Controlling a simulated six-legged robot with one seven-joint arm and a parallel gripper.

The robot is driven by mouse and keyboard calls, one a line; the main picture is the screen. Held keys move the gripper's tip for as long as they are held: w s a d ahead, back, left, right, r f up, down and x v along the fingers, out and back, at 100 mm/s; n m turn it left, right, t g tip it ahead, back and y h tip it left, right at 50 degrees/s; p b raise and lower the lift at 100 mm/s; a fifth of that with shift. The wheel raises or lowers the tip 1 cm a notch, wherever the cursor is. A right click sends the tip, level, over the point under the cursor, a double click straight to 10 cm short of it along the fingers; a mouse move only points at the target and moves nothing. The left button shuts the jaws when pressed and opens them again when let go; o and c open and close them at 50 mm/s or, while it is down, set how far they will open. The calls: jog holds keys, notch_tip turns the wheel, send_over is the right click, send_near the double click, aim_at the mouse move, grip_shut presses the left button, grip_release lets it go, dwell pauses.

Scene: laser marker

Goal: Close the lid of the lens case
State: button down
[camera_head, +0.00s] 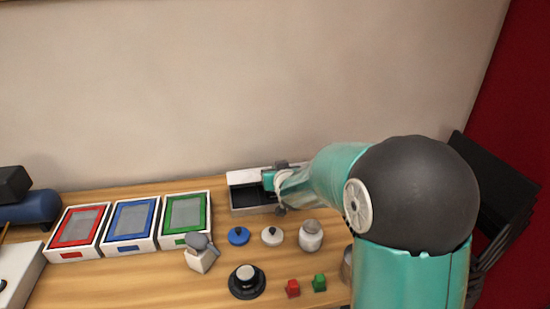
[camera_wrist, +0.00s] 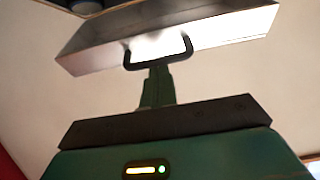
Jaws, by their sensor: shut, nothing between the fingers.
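The lens case (camera_head: 252,210), a pale box with a dark inside, stands at the back of the table in the head view. Its pale lid (camera_head: 244,176) stands raised along the back, and the dark inside shows. My gripper (camera_head: 268,180) is at the case's right part, close to the lid and partly hiding it. In the wrist view my gripper (camera_wrist: 157,88) is shut and empty. Just beyond its fingertips is a long pale panel (camera_wrist: 215,32) with a black-edged bracket, likely the lid. I cannot tell whether the fingers touch it.
Red (camera_head: 78,227), blue (camera_head: 131,220) and green (camera_head: 186,212) framed boxes stand left of the case. A blue lid (camera_head: 238,236), white lid (camera_head: 272,236), jar (camera_head: 311,236) and black round stand (camera_head: 247,285) lie in front. A wall (camera_head: 230,80) rises behind.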

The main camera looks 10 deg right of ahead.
jog(key=shift+s+f, duration=0.85)
jog(key=shift+f, duration=0.7)
jog(key=shift+s+f, duration=0.85)
jog(key=shift+f, duration=0.7)
jog(key=shift+s+f, duration=0.85)
jog(key=shift+f, duration=0.7)
jog(key=shift+s+r, duration=0.1)
